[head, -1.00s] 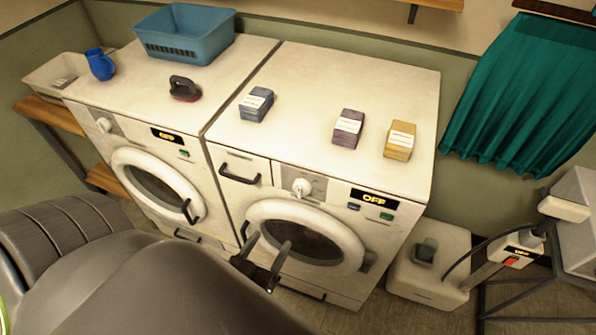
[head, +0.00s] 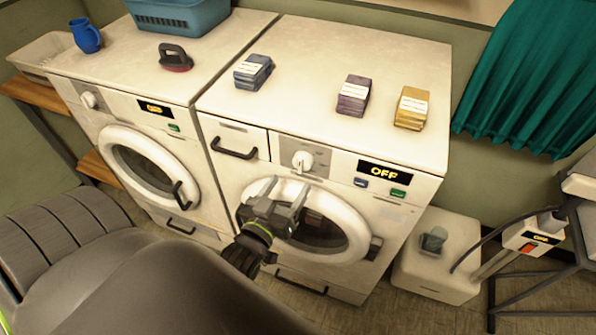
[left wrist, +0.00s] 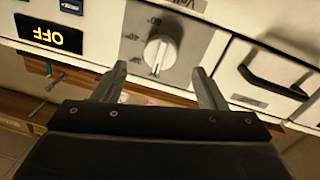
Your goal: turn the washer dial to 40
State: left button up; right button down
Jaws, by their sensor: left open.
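The washer dial (head: 303,160) is a white round knob on a grey panel on the front of the right-hand washer (head: 410,210). The washer's display (head: 384,173) reads OFF. In the left wrist view the dial (left wrist: 160,52) appears upside down with printed marks around it, too small to read surely. My left gripper (head: 284,190) is open and empty, just below the dial in the head view. In the left wrist view its two fingers (left wrist: 160,85) stand apart with the dial beyond and between them, with no contact seen. My right gripper is not in view.
A drawer with a dark handle (head: 235,150) is left of the dial. Blue (head: 253,72), purple (head: 353,96) and yellow (head: 411,108) boxes stand on top. A second machine (head: 140,160) stands at left. A white box (head: 436,262) is on the floor at right.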

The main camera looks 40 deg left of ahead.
aim_at(299, 169)
pick_arm(q)
jog(key=w+b, duration=0.2)
jog(key=w, duration=0.1)
jog(key=w+b, duration=0.1)
jog(key=b, duration=0.1)
jog(key=shift+w+a+f, duration=0.1)
jog(key=shift+w+a, duration=0.4)
jog(key=shift+w, duration=0.5)
jog(key=c, duration=1)
